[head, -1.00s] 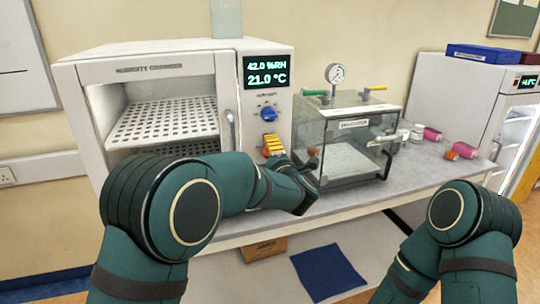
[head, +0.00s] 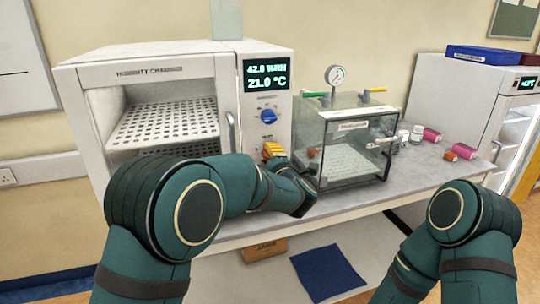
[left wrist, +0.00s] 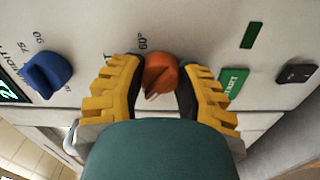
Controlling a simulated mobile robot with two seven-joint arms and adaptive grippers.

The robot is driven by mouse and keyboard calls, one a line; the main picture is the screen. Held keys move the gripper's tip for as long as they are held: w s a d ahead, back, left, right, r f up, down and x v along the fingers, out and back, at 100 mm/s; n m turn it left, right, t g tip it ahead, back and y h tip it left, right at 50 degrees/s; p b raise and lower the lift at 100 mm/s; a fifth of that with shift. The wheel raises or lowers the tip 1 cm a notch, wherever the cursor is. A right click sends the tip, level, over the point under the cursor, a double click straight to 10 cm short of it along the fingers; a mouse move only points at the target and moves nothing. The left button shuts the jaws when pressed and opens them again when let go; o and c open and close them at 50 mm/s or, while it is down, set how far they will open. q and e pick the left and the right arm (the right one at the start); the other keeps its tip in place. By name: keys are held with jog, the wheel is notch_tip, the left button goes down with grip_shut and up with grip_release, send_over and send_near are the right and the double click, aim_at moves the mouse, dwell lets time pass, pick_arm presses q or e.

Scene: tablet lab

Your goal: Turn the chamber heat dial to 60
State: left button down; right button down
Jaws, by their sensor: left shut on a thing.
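The humidity chamber (head: 200,52) stands at the left of the bench, with its controls on its right-hand front panel. An orange dial (left wrist: 161,72) is in the middle of the left wrist view, with a "60°" mark (left wrist: 142,43) just above it. My left gripper (left wrist: 160,80) has its yellow fingers on either side of this dial, shut on it. In the head view the fingers (head: 272,150) show below the blue dial (head: 269,116) and the orange dial is mostly hidden. The blue dial also shows in the left wrist view (left wrist: 47,74). My right gripper is out of view.
The display (head: 267,73) reads 42.0 %RH and 21.0 °C. A green START button (left wrist: 233,82) and a black switch (left wrist: 297,72) are beside the orange dial. A clear box (head: 350,140) with a gauge stands close right of the chamber. Small bottles and pink containers (head: 431,135) lie further right.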

pick_arm(q)
jog(key=m+p, duration=0.3)
jog(key=m, duration=0.2)
jog(key=shift+r, duration=0.15)
jog(key=m+p, duration=0.4)
jog(key=m, duration=0.2)
jog(key=shift+m, duration=0.3)
jog(key=m+p, duration=0.3)
jog(key=m, duration=0.1)
jog(key=shift+m, duration=0.3)
jog(key=m+p, duration=0.3)
jog(key=m, duration=0.1)
jog(key=shift+m+p, duration=0.45)
jog(key=shift+m, duration=0.55)
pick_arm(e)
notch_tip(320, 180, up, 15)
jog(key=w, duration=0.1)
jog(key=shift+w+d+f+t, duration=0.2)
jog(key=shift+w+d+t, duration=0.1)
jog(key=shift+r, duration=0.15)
pick_arm(q)
jog(key=c, duration=0.5)
grip_release()
jog(key=shift+c, duration=0.2)
